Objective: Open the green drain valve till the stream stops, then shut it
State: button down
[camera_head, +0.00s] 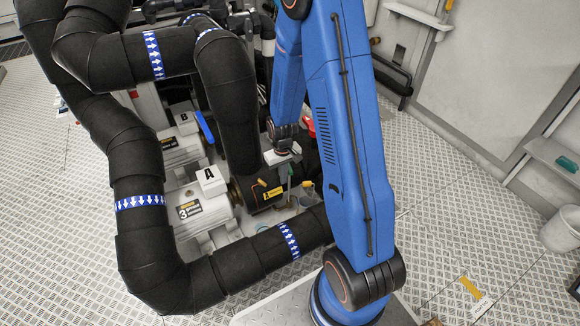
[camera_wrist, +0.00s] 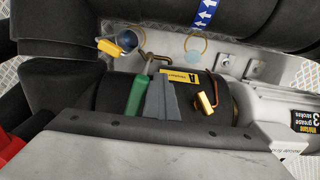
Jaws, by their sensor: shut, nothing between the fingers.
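The green drain valve handle (camera_wrist: 136,96) shows in the wrist view, just left of my gripper's fingers. My gripper (camera_wrist: 161,80) is shut, with its grey fingers together and nothing between them. The handle is close beside the fingers; I cannot tell whether they touch. In the head view the green handle (camera_head: 290,171) is a thin upright strip below my gripper (camera_head: 283,157). A bent brass tube (camera_wrist: 151,58) lies just beyond the fingertips. The handle's foot is partly hidden, and I cannot make out a stream.
A black strainer body with a yellow label (camera_wrist: 180,76) is behind the fingers, with a yellow-handled valve (camera_wrist: 206,98) to their right. A small bluish cup (camera_wrist: 127,40) and a yellow tag (camera_wrist: 107,47) are at upper left. Thick black pipes (camera_head: 237,110) crowd the left side.

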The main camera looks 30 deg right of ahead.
jog(key=shift+s+d, duration=0.2)
jog(key=shift+s, duration=0.25)
dwell(0.5)
jog(key=shift+w+a, duration=0.1)
jog(key=shift+w+a, duration=0.25)
jog(key=shift+w, duration=0.2)
jog(key=shift+r, duration=2.55)
notch_tip(320, 180, up, 17)
jog(key=shift+r, duration=0.15)
